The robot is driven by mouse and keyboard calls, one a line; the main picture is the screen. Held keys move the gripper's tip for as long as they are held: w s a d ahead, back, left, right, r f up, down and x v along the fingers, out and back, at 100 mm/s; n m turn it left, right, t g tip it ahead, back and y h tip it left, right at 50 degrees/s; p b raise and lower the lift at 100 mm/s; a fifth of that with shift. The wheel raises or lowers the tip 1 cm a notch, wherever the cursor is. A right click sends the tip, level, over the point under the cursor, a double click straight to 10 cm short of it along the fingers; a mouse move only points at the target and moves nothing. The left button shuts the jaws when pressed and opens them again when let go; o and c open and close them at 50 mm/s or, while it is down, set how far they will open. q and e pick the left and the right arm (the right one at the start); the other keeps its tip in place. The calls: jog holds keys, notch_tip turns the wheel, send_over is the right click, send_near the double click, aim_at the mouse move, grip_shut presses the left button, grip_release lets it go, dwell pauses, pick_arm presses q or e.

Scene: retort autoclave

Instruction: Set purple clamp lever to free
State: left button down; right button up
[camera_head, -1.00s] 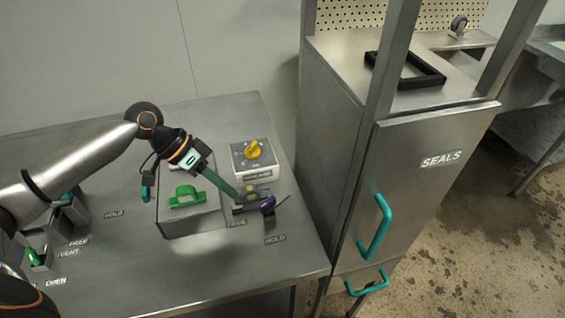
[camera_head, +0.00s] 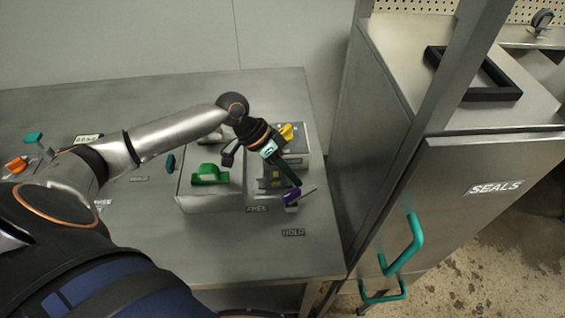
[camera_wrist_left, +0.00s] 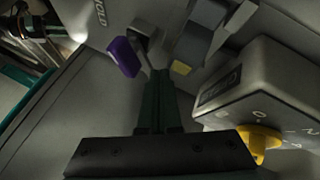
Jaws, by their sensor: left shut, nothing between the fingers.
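The purple clamp lever (camera_head: 292,196) sits at the front right of the bench by a dark clamp block (camera_head: 270,181). The FREE label (camera_head: 257,209) lies to its left and the HOLD label (camera_head: 293,232) is in front of it. My left gripper (camera_head: 296,183) is shut and empty, its tips just behind the purple lever. In the left wrist view the purple lever (camera_wrist_left: 124,57) stands just left of the shut fingertips (camera_wrist_left: 156,75), beside its grey mount. I cannot tell whether they touch. My right gripper is not in view.
A green handle (camera_head: 209,174) sits on a raised box left of the clamp. A box with a yellow knob (camera_wrist_left: 259,140) is close to the gripper's right in the wrist view. The steel SEALS cabinet (camera_head: 480,160) with teal handles stands to the right.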

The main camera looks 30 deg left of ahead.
aim_at(310, 191)
pick_arm(q)
jog(key=shift+w+d+f, duration=0.15)
jog(key=shift+d+f, duration=0.15)
jog(key=shift+f, duration=0.15)
jog(key=shift+d+m+g, duration=0.3)
jog(key=shift+m+g, duration=0.1)
jog(key=shift+m, duration=0.2)
jog(key=shift+w+d+r+m+g, duration=0.1)
jog(key=shift+d+m+g, duration=0.25)
jog(key=shift+m+g, duration=0.35)
jog(key=shift+w+d+m+g, duration=0.1)
jog(key=shift+d+m+g, duration=0.25)
jog(key=shift+m, duration=0.55)
jog(key=shift+s+d+p, duration=0.1)
jog(key=shift+d+p, duration=0.05)
jog(key=shift+p, duration=0.45)
jog(key=shift+d, duration=0.15)
jog(key=v, duration=1.2)
jog(key=shift+a, duration=0.3)
jog(key=shift+r, duration=0.1)
